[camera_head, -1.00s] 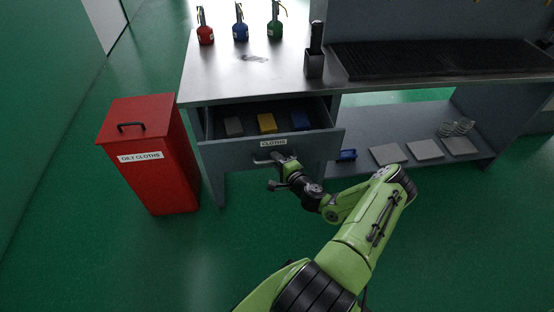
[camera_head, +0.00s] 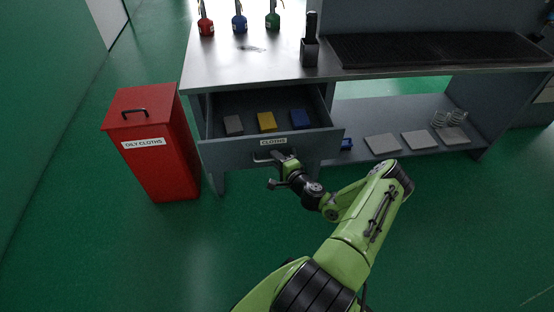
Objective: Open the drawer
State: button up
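The grey drawer (camera_head: 222,152), labelled CLOTHS, stands well out from under the bench top. Inside it lie a grey cloth block (camera_head: 233,125), a yellow one (camera_head: 266,121) and a blue one (camera_head: 301,119). Its bar handle (camera_head: 259,159) is on the middle of the front, below the label. My gripper (camera_head: 275,157) is at the right part of the handle and appears shut on it. The fingertips are small and partly hidden by the gripper body.
A red bin (camera_head: 160,165) labelled OILY CLOTHS stands left of the drawer. The bench top (camera_head: 225,70) carries red, blue and green bottles and a dark holder (camera_head: 309,52). Grey pads lie on the lower shelf (camera_head: 365,130) at right. The green floor in front is clear.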

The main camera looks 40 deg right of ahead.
jog(key=p+v, duration=0.3)
jog(key=v, duration=1.2)
jog(key=shift+s+a+p, duration=0.1)
jog(key=shift+s+p, duration=0.2)
jog(key=shift+r, duration=0.1)
